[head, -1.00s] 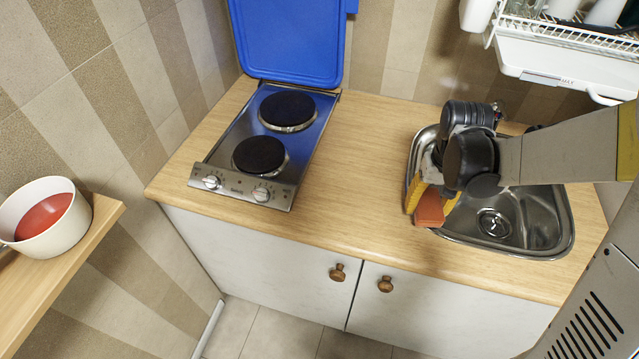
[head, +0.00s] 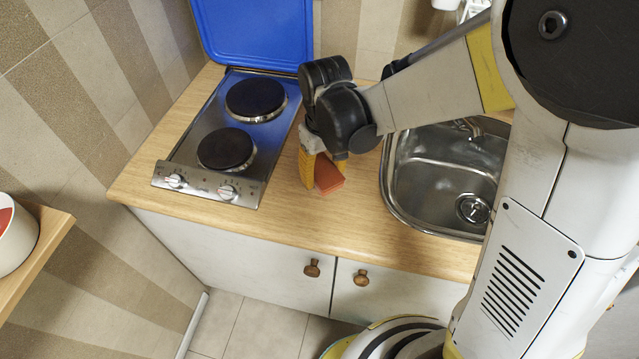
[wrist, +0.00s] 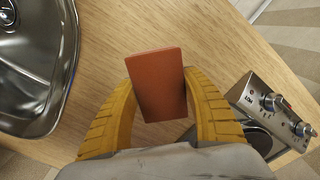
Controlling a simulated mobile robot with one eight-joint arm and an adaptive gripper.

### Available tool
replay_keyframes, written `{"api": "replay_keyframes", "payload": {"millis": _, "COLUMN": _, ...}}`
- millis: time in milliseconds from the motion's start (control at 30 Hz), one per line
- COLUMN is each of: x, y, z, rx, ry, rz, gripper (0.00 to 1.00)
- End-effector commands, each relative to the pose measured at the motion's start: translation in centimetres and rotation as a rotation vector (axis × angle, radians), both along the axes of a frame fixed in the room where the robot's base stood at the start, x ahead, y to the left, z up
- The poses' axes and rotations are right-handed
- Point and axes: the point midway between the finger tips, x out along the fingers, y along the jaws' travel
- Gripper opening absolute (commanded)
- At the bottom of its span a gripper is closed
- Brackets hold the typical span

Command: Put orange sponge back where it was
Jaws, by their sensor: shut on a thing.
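The orange sponge (head: 328,175) is a small reddish-orange block. My gripper (head: 322,170) is shut on it, with yellow fingers on both sides. In the head view it is over the wooden worktop (head: 272,215), between the hob and the sink. In the wrist view the sponge (wrist: 158,84) sits between the two yellow fingers (wrist: 160,100), with wood behind it. I cannot tell the exact height of the sponge above the worktop.
The two-plate hob (head: 228,140) with its raised blue lid (head: 255,30) stands to the left of my gripper. The steel sink (head: 440,165) is to the right. The worktop in front of the hob and sink is clear. A white bowl (head: 18,240) stands on a shelf at far left.

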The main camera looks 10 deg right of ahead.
Motion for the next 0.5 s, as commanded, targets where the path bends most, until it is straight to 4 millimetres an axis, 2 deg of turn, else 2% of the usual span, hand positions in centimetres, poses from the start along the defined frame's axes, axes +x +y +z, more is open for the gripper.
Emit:
{"api": "replay_keyframes", "payload": {"millis": 167, "x": 0.2, "y": 0.7, "z": -0.9, "rx": 0.000, "ry": 0.000, "rz": 0.000, "gripper": 0.21}}
{"api": "replay_keyframes", "payload": {"millis": 400, "x": 0.2, "y": 0.7, "z": -4.4, "rx": 0.000, "ry": 0.000, "rz": 0.000, "gripper": 0.21}}
{"api": "replay_keyframes", "payload": {"millis": 500, "x": 0.2, "y": 0.7, "z": -4.5, "rx": 0.000, "ry": 0.000, "rz": 0.000, "gripper": 0.21}}
